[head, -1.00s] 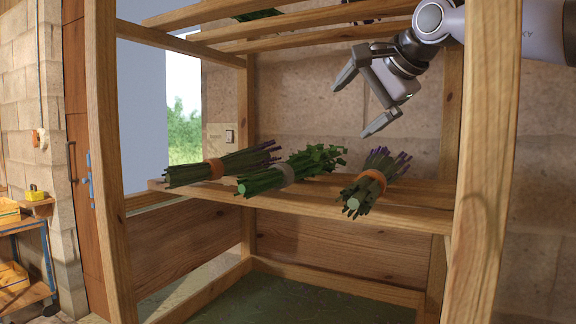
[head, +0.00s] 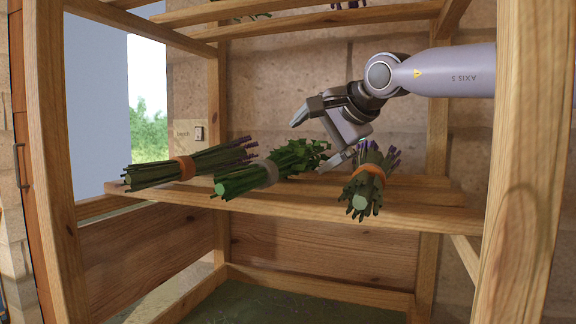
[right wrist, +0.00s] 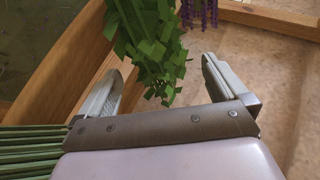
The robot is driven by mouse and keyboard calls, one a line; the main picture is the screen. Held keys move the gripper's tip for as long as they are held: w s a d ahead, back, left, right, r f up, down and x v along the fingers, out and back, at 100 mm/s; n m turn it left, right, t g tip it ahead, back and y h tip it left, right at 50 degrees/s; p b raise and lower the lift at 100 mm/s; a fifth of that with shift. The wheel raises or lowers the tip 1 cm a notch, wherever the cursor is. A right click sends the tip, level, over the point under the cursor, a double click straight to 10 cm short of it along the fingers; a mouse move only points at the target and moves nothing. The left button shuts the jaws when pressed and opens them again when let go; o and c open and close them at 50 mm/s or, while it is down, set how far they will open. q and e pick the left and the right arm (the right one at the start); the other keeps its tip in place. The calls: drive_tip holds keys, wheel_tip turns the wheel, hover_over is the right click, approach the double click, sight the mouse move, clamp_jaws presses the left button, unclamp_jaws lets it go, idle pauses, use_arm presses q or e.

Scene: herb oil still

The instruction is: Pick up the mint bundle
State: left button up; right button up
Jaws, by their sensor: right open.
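The mint bundle (head: 262,174) lies on the slatted wooden shelf (head: 420,205), the middle one of three bundles. It has bright green leaves and a grey band, with its cut stems toward me. My right gripper (head: 308,145) is open and empty, just above and behind its leafy end. In the right wrist view, green leaves (right wrist: 148,45) reach in between the open fingers (right wrist: 160,85), not gripped. My left gripper is not in view.
A purple-tipped bundle with an orange band (head: 183,166) lies left of the mint. Another (head: 368,180) lies close on the right, near my gripper. Upright wooden posts (head: 520,160) frame the rack, with upper slats (head: 330,18) overhead.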

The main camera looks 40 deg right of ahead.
sight(297, 155)
drive_tip(key=shift+p+x, duration=0.45)
drive_tip(key=shift+x, duration=2.8)
drive_tip(key=shift+r, duration=0.1)
drive_tip(key=c, duration=0.9)
